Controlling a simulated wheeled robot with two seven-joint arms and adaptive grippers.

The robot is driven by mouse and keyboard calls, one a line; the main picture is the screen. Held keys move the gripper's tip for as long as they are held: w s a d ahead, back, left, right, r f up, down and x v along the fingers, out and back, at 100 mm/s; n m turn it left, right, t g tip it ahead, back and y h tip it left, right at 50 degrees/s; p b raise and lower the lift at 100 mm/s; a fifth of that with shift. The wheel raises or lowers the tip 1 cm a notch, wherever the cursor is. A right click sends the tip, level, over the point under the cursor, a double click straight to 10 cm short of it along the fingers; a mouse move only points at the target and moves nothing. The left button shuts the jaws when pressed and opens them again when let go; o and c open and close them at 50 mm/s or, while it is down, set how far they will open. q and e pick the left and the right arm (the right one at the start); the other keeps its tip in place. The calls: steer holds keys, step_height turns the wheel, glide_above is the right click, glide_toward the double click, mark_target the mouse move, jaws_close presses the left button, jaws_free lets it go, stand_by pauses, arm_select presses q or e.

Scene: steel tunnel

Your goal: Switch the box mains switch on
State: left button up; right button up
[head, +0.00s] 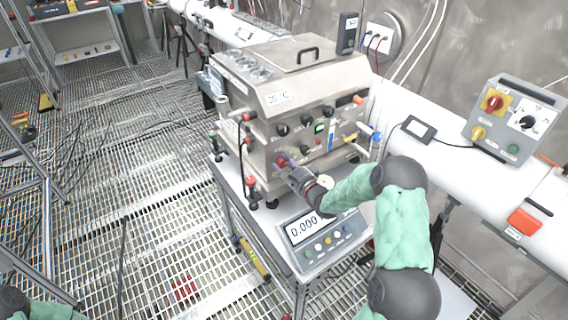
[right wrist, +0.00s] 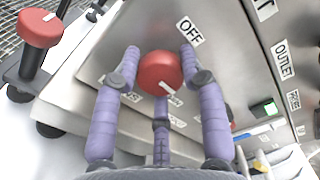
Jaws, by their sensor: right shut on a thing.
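The steel box (head: 310,88) stands on a white-topped cart. A red knob (head: 281,160), apparently the mains switch, sits low on its front face. My right gripper (head: 287,166) reaches it from the lower right and is shut on it. In the right wrist view the red knob (right wrist: 160,70) lies between the purple fingers of my right gripper (right wrist: 160,75). An OFF label (right wrist: 189,32) is on the panel just above right of it. A pale mark shows at the knob's lower edge. Other small labels are partly covered by the fingers. My left gripper is out of view.
Another red knob (right wrist: 40,28) is at the wrist view's upper left. A scale (head: 325,238) reading 0.000 stands in front of the box. A grey control box (head: 513,118) with a red-and-yellow switch is at the right. Grated floor (head: 150,190) lies open at the left.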

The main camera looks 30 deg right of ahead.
steer(key=shift+w+d+r, duration=0.1)
steer(key=shift+d+r, duration=0.25)
steer(key=shift+r, duration=0.05)
steer(key=o, duration=1)
steer(key=shift+c, duration=0.2)
steer(key=shift+o, duration=0.8)
steer(key=shift+f, duration=0.25)
steer(key=shift+a, duration=0.1)
steer(key=s+d, duration=0.1)
steer(key=s, duration=1.1)
